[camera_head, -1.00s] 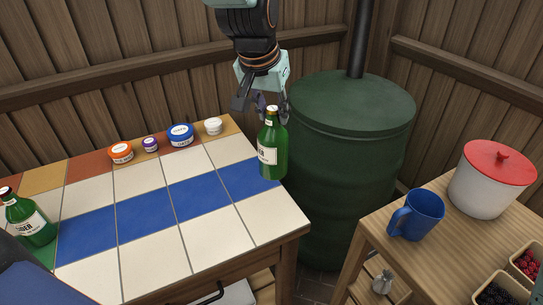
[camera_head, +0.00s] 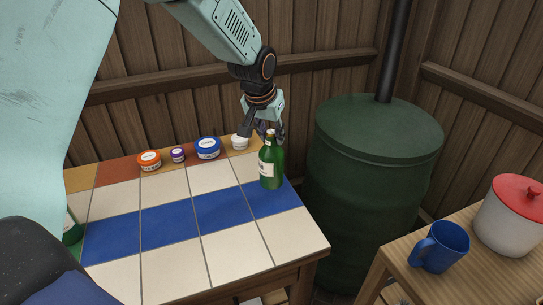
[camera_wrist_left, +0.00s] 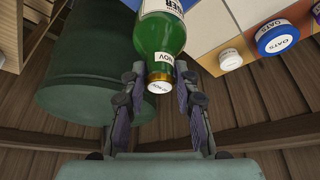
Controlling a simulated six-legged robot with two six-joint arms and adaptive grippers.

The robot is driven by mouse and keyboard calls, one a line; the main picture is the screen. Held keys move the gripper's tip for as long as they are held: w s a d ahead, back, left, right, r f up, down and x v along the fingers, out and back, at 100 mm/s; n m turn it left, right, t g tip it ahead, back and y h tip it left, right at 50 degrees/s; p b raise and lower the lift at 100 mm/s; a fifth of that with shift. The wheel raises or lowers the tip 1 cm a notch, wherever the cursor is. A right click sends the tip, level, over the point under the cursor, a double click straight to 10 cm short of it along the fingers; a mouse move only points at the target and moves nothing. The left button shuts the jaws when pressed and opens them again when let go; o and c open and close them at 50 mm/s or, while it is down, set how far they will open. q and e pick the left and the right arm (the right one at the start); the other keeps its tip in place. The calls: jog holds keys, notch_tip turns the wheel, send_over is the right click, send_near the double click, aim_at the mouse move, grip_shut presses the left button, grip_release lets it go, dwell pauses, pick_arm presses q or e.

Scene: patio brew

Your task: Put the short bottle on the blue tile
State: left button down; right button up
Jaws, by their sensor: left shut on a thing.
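A green bottle (camera_head: 270,170) with a pale label and light cap stands upright at the right end of the blue tile row (camera_head: 225,205). My left gripper (camera_head: 265,135) comes down on its neck from behind and above. In the left wrist view, the gripper's fingers (camera_wrist_left: 160,75) lie on both sides of the neck of the bottle (camera_wrist_left: 160,36), shut on it. The bottle's base appears over the rightmost blue tile; I cannot tell whether it touches. A second green bottle (camera_head: 72,228) at the far left is mostly hidden behind my arm.
Orange (camera_head: 149,160), purple (camera_head: 177,155), blue (camera_head: 208,148) and white (camera_head: 240,142) jars line the tiled table's back edge. A green barrel (camera_head: 370,180) stands right of the table. A blue mug (camera_head: 445,248) and red-lidded pot (camera_head: 512,222) stand on a wooden table.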

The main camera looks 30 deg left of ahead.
aim_at(271, 148)
pick_arm(q)
jog(key=shift+w+d+f, duration=0.2)
jog(key=shift+w+f, duration=0.05)
jog(key=shift+f, duration=0.1)
jog(key=shift+w+a+f, duration=0.1)
jog(key=shift+a+f, duration=0.05)
jog(key=shift+f, duration=0.1)
jog(key=f, duration=0.2)
jog(key=a+f, duration=0.1)
jog(key=shift+s, duration=0.35)
jog(key=shift+d+f, duration=0.2)
jog(key=shift+w+d, duration=0.3)
jog(key=shift+a+f, duration=0.1)
jog(key=c, duration=1.4)
grip_release()
jog(key=shift+s+a+f, duration=0.1)
jog(key=shift+s+a, duration=0.05)
jog(key=shift+c, duration=0.2)
jog(key=shift+o, duration=0.7)
jog(key=shift+s+a, duration=0.1)
jog(key=o, duration=0.3)
jog(key=shift+d, duration=0.25)
pick_arm(e)
jog(key=shift+w+a+f, duration=0.1)
jog(key=shift+f, duration=0.25)
